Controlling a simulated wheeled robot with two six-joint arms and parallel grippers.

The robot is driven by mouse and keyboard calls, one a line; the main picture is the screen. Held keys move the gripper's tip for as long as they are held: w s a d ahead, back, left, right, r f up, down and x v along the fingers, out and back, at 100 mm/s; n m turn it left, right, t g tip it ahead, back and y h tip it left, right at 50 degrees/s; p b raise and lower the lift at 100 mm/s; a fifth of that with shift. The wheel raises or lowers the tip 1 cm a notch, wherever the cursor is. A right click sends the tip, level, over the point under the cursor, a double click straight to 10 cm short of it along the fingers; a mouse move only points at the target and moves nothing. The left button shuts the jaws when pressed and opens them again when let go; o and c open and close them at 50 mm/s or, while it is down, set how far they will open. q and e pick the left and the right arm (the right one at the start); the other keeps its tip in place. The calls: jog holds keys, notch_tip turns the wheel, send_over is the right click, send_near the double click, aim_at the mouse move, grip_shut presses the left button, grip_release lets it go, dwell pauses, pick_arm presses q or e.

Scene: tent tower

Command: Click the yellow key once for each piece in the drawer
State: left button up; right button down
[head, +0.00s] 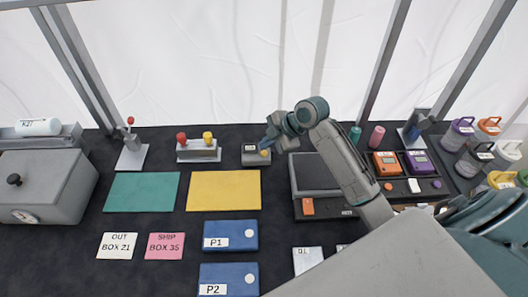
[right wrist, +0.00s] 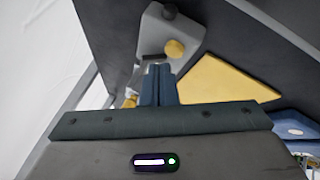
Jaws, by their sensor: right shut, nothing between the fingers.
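A small grey box (head: 252,160) stands at the back middle of the table, and its round yellow key (head: 265,153) shows on it. In the right wrist view the yellow key (right wrist: 174,48) lies just beyond the fingertips, on the grey box (right wrist: 158,28). My right gripper (head: 268,145) is shut and empty, right by the key; its fingers (right wrist: 158,70) point toward it. I cannot tell whether they touch the key. No open drawer with pieces is clear in these views. My left gripper is not in view.
A yellow mat (head: 223,190) and a green mat (head: 142,192) lie in front. A stand with red and yellow knobs (head: 198,152) is left of the key box. Blue cases P1 (head: 230,228) and P2 (head: 228,272) lie nearer. Several bottles stand at the right.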

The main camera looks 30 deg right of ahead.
aim_at(266, 153)
jog(key=shift+f, duration=0.1)
jog(key=shift+f, duration=0.35)
jog(key=shift+f+b, duration=0.4)
jog(key=shift+f, duration=0.1)
dwell(0.6)
dwell(0.4)
jog(key=shift+r+p, duration=0.85)
jog(key=shift+r, duration=0.1)
jog(key=shift+r, duration=0.1)
notch_tip(266, 153, up, 5)
jog(key=p, duration=0.4)
dwell(0.4)
